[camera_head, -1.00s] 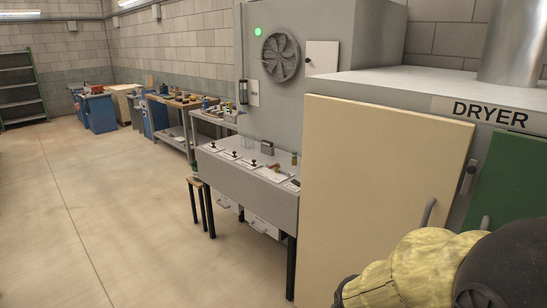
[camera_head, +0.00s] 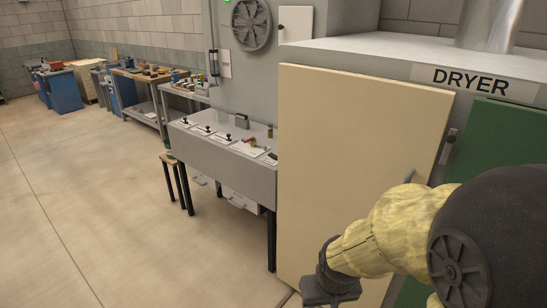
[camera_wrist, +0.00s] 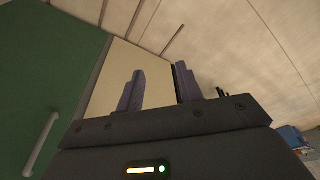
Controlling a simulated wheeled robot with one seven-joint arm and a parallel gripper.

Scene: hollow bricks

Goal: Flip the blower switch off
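A grey cabinet (camera_head: 310,25) with a round fan (camera_head: 251,24) stands beyond the dryer in the head view. A small dark switch-like fitting (camera_head: 214,62) is on its left front edge, beside a pale plate (camera_head: 226,64). Its position is too small to read, and I cannot tell for sure that it is the blower switch. A green lamp (camera_head: 228,2) is lit at the top edge. My gripper (camera_wrist: 159,84) is open and empty in the wrist view, its two fingers apart. In the head view my wrist is low, in front of the cream door, far from the fitting.
The dryer (camera_head: 395,62) with a cream door (camera_head: 350,150) and green door (camera_head: 500,145) stands close on the right. A grey bench (camera_head: 225,160) with small tools runs below the fan. A stool (camera_head: 170,160) stands at its end. The floor (camera_head: 80,200) on the left is clear.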

